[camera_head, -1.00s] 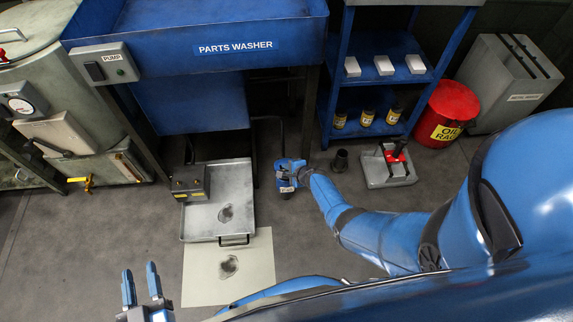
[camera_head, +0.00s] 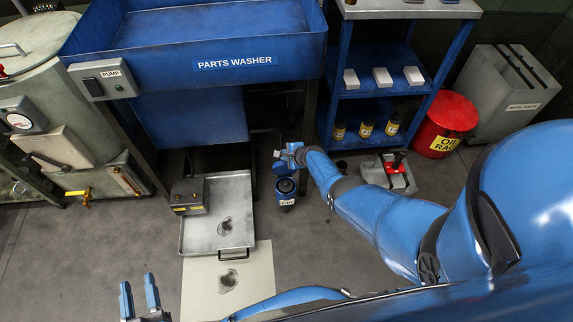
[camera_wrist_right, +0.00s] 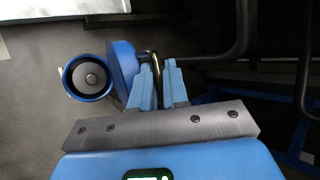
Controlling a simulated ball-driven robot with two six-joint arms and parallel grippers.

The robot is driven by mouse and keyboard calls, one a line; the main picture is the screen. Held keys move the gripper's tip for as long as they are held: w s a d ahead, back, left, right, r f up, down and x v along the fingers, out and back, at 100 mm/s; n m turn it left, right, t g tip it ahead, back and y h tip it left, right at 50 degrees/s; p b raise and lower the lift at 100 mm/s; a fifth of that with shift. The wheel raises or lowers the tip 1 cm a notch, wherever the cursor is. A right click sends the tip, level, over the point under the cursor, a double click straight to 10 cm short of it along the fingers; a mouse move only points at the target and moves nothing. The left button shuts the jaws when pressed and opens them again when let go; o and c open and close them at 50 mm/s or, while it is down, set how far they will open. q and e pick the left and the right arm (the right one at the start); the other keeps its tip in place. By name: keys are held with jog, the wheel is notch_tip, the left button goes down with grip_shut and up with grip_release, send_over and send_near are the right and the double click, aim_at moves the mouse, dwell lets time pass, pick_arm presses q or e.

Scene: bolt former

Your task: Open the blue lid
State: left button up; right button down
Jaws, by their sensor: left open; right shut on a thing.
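A small blue can (camera_head: 287,201) with a pale label stands on the floor right of the metal tray. Its round opening shows, with a dark inside, and it shows in the right wrist view (camera_wrist_right: 88,78) too. The blue lid (camera_wrist_right: 123,66) is tilted up beside the opening, near edge-on in the wrist view; it also shows behind the can's mouth in the head view (camera_head: 282,168). My left gripper (camera_head: 139,284) is open and empty at the lower left.
The metal tray (camera_head: 194,238) and a pale mat (camera_head: 252,283) lie left of the can. The parts washer (camera_head: 205,105) stands behind. A blue shelf (camera_head: 345,80), a red oil rag bin (camera_head: 447,118) and a grey block with a red knob (camera_head: 373,175) are to the right.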

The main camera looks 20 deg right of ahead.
jog(key=shift+w+a, duration=0.1)
jog(key=shift+w, duration=0.35)
jog(key=shift+a, duration=0.15)
